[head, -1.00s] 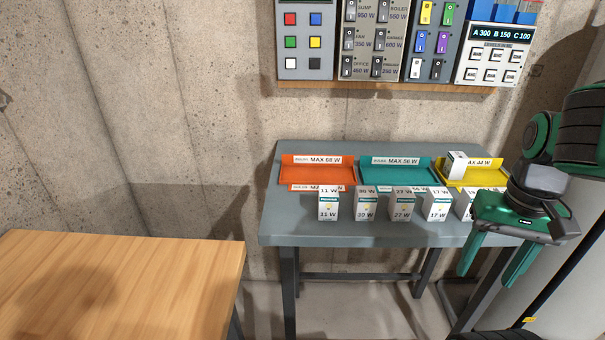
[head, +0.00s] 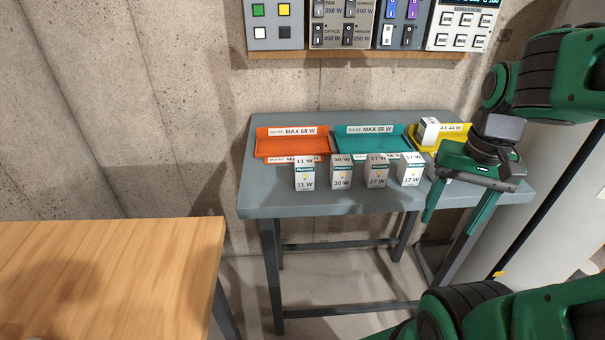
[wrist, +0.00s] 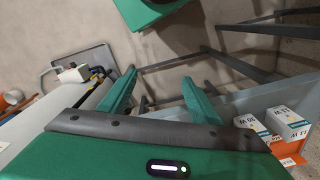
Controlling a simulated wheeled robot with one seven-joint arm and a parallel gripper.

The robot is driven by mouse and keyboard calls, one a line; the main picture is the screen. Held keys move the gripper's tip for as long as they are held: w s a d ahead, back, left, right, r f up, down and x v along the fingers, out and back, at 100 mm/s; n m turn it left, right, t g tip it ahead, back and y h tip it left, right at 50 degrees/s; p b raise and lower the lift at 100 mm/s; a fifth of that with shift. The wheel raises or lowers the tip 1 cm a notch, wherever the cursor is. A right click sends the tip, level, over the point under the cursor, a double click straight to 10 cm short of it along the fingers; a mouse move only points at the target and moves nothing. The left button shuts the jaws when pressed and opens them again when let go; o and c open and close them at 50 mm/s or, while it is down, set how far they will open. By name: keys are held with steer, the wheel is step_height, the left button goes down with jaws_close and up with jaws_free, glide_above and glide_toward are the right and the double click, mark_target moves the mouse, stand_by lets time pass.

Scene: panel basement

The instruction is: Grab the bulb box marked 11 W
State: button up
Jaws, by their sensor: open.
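The white and green bulb box marked 11 W (head: 305,178) stands upright at the left end of a row of boxes on the grey table (head: 262,203). In the wrist view a box reading 11 W (wrist: 290,122) shows at the right edge. My gripper (head: 450,222) is open and empty, fingers pointing down at the table's front right. It is well to the right of the 11 W box and apart from it. In the wrist view both fingers (wrist: 158,80) are spread with nothing between them.
Boxes marked 30 W (head: 341,175), 27 W (head: 375,174) and 17 W (head: 410,172) stand right of it. Behind are orange (head: 292,146), teal (head: 370,144) and yellow (head: 424,142) trays; a box stands in the yellow one. A wooden table (head: 110,270) is at left.

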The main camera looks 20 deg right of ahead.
steer(key=w+a+r+m+t+y, duration=0.1)
steer(key=w+a+r+m, duration=0.2)
steer(key=w, duration=0.5)
steer(key=w+a+r+m+y, duration=0.1)
steer(key=w+a+m, duration=0.3)
steer(key=w, duration=0.3)
steer(key=m+y, duration=0.2)
steer(key=m, duration=0.4)
glide_toward(304, 171)
steer(key=w+d+f, duration=0.1)
steer(key=w+f, duration=0.1)
steer(key=x, duration=1)
steer(key=shift+w+a, duration=0.1)
steer(key=shift+w, duration=0.05)
steer(key=c, duration=1.1)
